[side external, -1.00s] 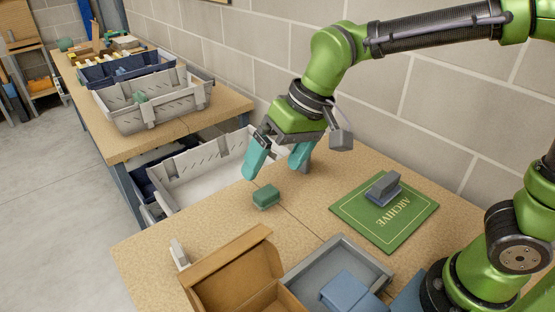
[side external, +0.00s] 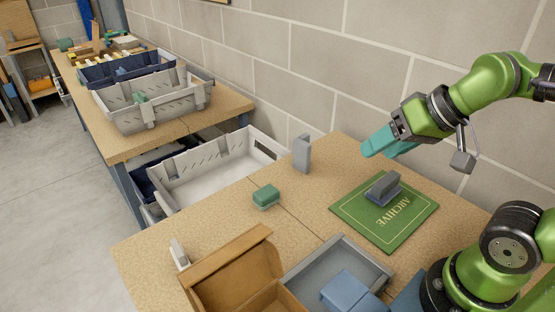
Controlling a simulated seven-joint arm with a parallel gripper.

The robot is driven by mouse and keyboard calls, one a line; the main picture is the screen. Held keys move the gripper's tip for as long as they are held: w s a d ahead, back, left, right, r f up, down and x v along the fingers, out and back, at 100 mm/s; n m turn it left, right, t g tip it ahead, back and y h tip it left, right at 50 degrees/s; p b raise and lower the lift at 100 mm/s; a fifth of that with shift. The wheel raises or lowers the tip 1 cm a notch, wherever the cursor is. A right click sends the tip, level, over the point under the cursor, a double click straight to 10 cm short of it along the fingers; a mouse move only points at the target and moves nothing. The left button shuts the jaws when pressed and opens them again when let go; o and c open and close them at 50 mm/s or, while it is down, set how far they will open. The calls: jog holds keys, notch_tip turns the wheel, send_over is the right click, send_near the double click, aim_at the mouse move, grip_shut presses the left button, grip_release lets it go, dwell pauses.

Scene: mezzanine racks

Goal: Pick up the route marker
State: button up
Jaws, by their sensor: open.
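No label shows which thing is the route marker. Candidates on the near table are an upright grey block (side external: 302,154) near the wall, a small green block (side external: 266,197) left of the middle, and a grey-and-blue piece (side external: 384,187) lying on the green ARCHIVE mat (side external: 411,222). My gripper (side external: 373,147) has teal fingers and is open and empty. It is raised near the wall, pointing left, right of the upright grey block and apart from it. The gap between its fingers is hard to see from this side.
An open cardboard box (side external: 226,276) and a grey tray (side external: 374,264) with a blue block (side external: 350,293) stand at the front. A small pale upright piece (side external: 179,254) is at the left edge. A pale crate (side external: 185,192) stands beyond the table. The table's middle is clear.

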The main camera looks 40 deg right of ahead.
jog(key=m+g+h, duration=0.2)
jog(key=m+g, duration=0.1)
jog(key=m, duration=3)
send_over(178, 250)
jog(key=s, duration=0.6)
notch_tip(178, 250, down, 6)
jog(key=f, duration=0.1)
jog(key=x, duration=1)
jog(key=shift+w+a, duration=0.3)
jog(key=shift+d+x, duration=0.2)
jog(key=shift+x, duration=1.35)
jog(key=shift+d+x, duration=0.15)
jog(key=shift+x, duration=1.4)
jog(key=shift+w, duration=0.2)
